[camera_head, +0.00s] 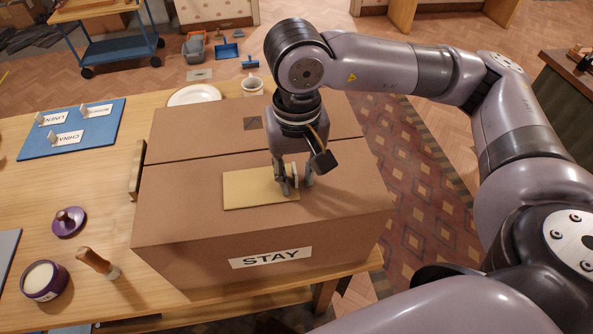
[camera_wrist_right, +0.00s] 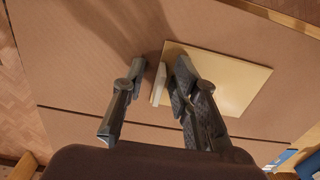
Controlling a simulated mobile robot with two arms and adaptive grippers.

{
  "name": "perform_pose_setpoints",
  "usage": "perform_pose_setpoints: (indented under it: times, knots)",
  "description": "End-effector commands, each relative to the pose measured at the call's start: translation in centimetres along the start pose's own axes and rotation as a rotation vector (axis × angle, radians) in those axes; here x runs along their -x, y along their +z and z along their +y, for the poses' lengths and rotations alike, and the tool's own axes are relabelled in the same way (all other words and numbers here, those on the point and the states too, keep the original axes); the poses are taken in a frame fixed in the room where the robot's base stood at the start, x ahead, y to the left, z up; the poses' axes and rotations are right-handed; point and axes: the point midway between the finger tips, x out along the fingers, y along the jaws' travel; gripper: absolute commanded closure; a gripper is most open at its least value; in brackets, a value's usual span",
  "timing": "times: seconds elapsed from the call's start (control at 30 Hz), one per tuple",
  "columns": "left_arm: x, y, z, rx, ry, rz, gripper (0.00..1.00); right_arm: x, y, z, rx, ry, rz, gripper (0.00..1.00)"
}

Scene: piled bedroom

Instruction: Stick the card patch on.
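The card patch (camera_head: 250,188) is a flat tan rectangle lying on top of the closed cardboard box (camera_head: 185,205). It also shows in the right wrist view (camera_wrist_right: 238,80). A pale upright tab (camera_wrist_right: 159,83) stands at the patch's end near my gripper. My right gripper (camera_head: 296,182) points down at the patch's right end in the head view. In the right wrist view its fingers (camera_wrist_right: 157,92) are apart, with the tab between them. The tab is close to one finger, with a clear gap to the other. My left gripper is not in view.

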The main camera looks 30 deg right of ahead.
Motion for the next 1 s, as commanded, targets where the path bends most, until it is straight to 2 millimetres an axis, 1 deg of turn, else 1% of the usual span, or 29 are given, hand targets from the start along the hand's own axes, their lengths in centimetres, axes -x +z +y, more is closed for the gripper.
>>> perform_pose_setpoints:
  times: [0.17, 0.27, 0.37, 0.6, 0.73, 0.8, 0.9, 1.0]
  knots:
    - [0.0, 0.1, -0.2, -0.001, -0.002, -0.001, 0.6, 0.0, 0.0, 0.0, 0.0, -0.001, -0.001, 0.72]
    - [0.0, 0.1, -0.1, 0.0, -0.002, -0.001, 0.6, 0.7, -0.1, -0.1, 0.0, -0.001, 0.002, 0.72]
    - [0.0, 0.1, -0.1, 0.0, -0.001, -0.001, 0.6, 2.1, -0.1, -0.1, 0.0, -0.003, 0.004, 0.72]
    - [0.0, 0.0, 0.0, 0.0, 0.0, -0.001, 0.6, 7.3, -0.1, -0.1, -0.001, -0.004, 0.004, 0.72]
    - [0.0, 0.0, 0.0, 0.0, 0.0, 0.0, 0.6, 9.8, -0.1, 0.0, 0.0, -0.002, 0.004, 0.72]
    - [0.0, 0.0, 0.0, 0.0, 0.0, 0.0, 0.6, 10.7, -0.1, 0.0, -0.001, -0.001, 0.004, 0.72]
    - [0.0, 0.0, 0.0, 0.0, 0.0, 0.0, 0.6, 11.6, 0.0, 0.0, -0.001, -0.001, 0.002, 0.72]
    - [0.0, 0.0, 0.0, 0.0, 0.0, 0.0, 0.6, 12.0, 0.0, 0.0, -0.001, 0.0, 0.0, 0.72]
